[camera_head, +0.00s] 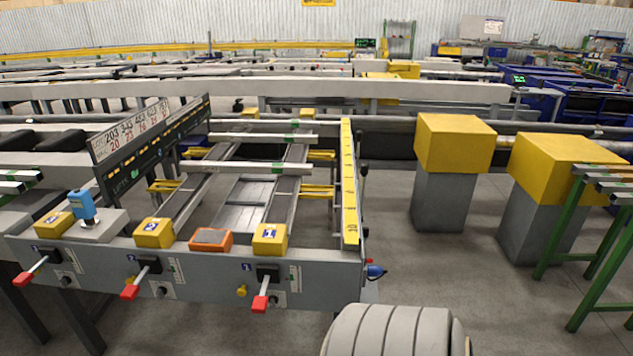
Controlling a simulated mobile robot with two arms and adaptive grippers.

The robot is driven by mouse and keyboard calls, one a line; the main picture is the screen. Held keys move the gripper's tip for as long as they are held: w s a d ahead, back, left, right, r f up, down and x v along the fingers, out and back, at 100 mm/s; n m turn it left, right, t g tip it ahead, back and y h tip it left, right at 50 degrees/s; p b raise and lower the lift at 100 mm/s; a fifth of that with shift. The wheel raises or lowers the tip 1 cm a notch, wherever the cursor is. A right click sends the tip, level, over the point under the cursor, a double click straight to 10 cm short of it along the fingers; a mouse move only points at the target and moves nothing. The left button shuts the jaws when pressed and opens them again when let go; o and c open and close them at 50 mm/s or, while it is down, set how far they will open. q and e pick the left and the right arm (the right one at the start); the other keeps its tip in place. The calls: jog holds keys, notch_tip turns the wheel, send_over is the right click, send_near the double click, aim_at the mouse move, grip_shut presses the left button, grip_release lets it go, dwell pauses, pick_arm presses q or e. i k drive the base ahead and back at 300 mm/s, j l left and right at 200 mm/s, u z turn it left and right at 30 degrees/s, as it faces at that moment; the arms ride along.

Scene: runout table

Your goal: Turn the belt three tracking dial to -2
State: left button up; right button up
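The runout table's grey front panel (205,278) crosses the lower left. It carries three similar stations, each below a yellow box: left (55,224), middle (153,233) and right (270,239). Each station has a red-handled lever: left (23,278), middle (130,292), right (260,304). I cannot tell which is the belt three dial, nor read any setting. Neither gripper is in view.
A blue device (82,205) and an orange box (211,239) stand on the panel's top. Two yellow-topped grey pedestals (442,200) (548,225) and a green-legged rack (600,235) stand right. A rounded grey part, apparently mine, fills the bottom centre. Floor (440,270) is clear between.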

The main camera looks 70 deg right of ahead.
aim_at(65, 280)
jog(key=z, duration=1.9)
jog(key=i+j, duration=0.1)
jog(key=j, duration=0.3)
jog(key=i+j, duration=0.1)
jog(key=j, duration=0.35)
jog(key=i+j, duration=0.15)
jog(key=j, duration=0.25)
jog(key=i+j, duration=0.1)
jog(key=j, duration=0.3)
jog(key=i+j, duration=0.1)
jog(key=j, duration=0.35)
jog(key=i+j, duration=0.1)
jog(key=j, duration=0.3)
jog(key=u, duration=0.05)
